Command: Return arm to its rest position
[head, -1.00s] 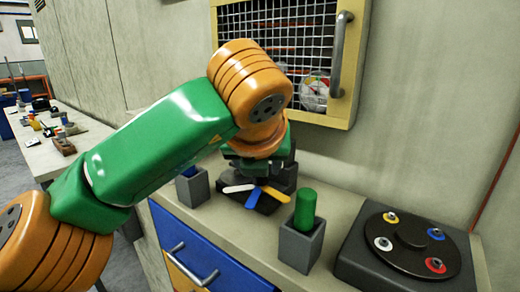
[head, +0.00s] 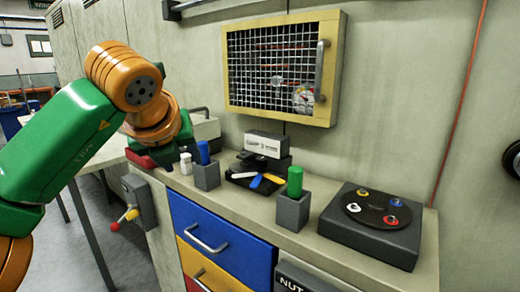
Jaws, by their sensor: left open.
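My left arm (head: 60,145), green with orange joints, comes in from the left edge. Its wrist end, with my left gripper (head: 172,150), is at the left end of the workbench, left of the grey holder with the blue cylinder. The fingers are mostly hidden behind the wrist, and I see nothing held in them. My right gripper is out of view.
On the workbench (head: 335,255) are a blue cylinder (head: 203,152) and a green cylinder (head: 295,181) in grey holders, a black device with coloured strips (head: 262,165) and a turntable (head: 377,208). A mesh-fronted cabinet (head: 235,70) hangs above. A lever box (head: 138,200) is at the bench's left end.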

